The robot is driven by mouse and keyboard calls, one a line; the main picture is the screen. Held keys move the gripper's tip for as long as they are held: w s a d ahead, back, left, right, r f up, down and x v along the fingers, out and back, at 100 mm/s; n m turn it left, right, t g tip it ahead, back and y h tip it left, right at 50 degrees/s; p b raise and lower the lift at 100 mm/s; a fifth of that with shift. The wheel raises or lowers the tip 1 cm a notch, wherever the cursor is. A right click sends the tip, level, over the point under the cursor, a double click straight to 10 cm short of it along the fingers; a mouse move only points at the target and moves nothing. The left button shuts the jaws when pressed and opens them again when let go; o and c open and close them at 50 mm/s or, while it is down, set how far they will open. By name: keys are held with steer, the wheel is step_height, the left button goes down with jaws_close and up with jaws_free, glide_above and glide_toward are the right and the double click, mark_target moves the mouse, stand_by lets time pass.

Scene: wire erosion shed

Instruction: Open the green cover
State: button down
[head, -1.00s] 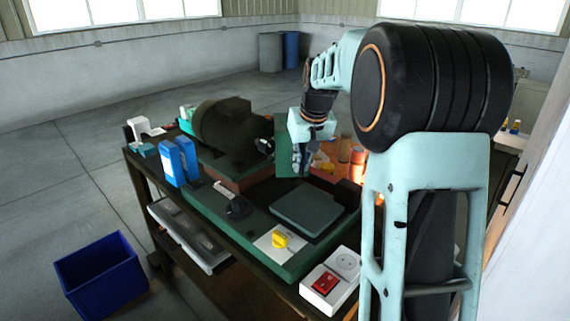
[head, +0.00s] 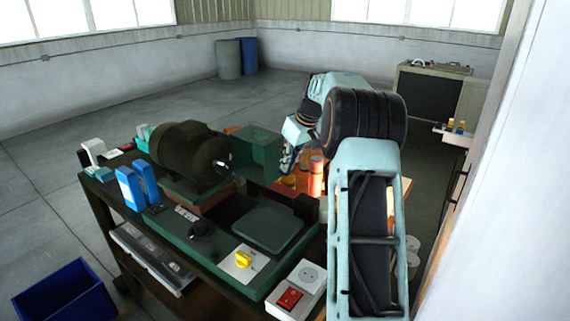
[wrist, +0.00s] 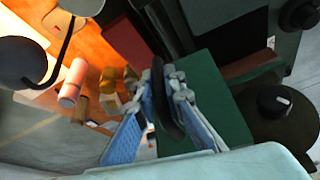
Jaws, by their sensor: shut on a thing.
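The green cover (head: 257,150) shows in the head view as a dark green, box-like panel at the right of the motor. In the wrist view it is a flat green face (wrist: 212,100) just right of my fingers. My gripper (head: 288,162) is beside the cover's right side in the head view. In the wrist view my gripper (wrist: 165,110) is shut on a black bar-like handle (wrist: 164,85), which runs between the two blue-padded fingers beside the green face. How the handle joins the cover is partly hidden by the fingers.
A dark motor (head: 188,150) stands left of the cover. Pink and amber cylinders (head: 316,176) stand close to my gripper. A blue bin (head: 65,292) is on the floor.

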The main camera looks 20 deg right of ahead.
steer(key=shift+w+d, duration=0.25)
steer(key=shift+d, duration=0.05)
steer(key=shift+n, duration=0.3)
steer(key=c, duration=2)
jaws_free()
steer(key=v, duration=1.2)
steer(key=shift+w+d, duration=0.1)
